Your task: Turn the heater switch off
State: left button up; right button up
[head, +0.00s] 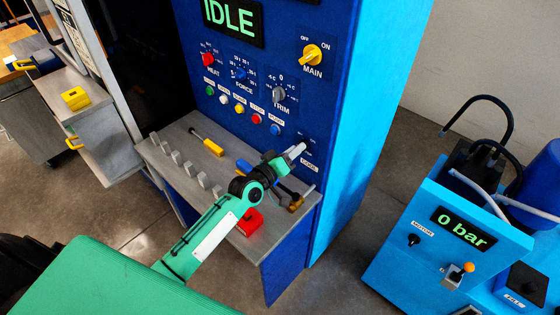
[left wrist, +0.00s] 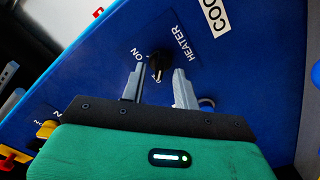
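The heater switch (left wrist: 157,62) is a small black knob on the blue panel. In the left wrist view, a HEATER label is beside it and an ON mark lies to its left. I cannot tell which way the knob points. In the head view, the switch (head: 306,143) is at the panel's lower right, partly hidden by my gripper. My left gripper (head: 297,151) is at the panel in front of it. In the left wrist view, the gripper's (left wrist: 159,78) two grey fingers are apart, one on each side of the knob, with nothing held. My right gripper is not in view.
The panel also holds a yellow MAIN knob (head: 312,55), a red HEAT knob (head: 208,59) and a row of coloured buttons. A blue pump unit (head: 400,262) stands at right.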

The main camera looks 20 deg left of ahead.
pick_arm(q)
jog(key=b+v, duration=0.3)
jog(key=v, duration=1)
jog(key=shift+s, duration=0.1)
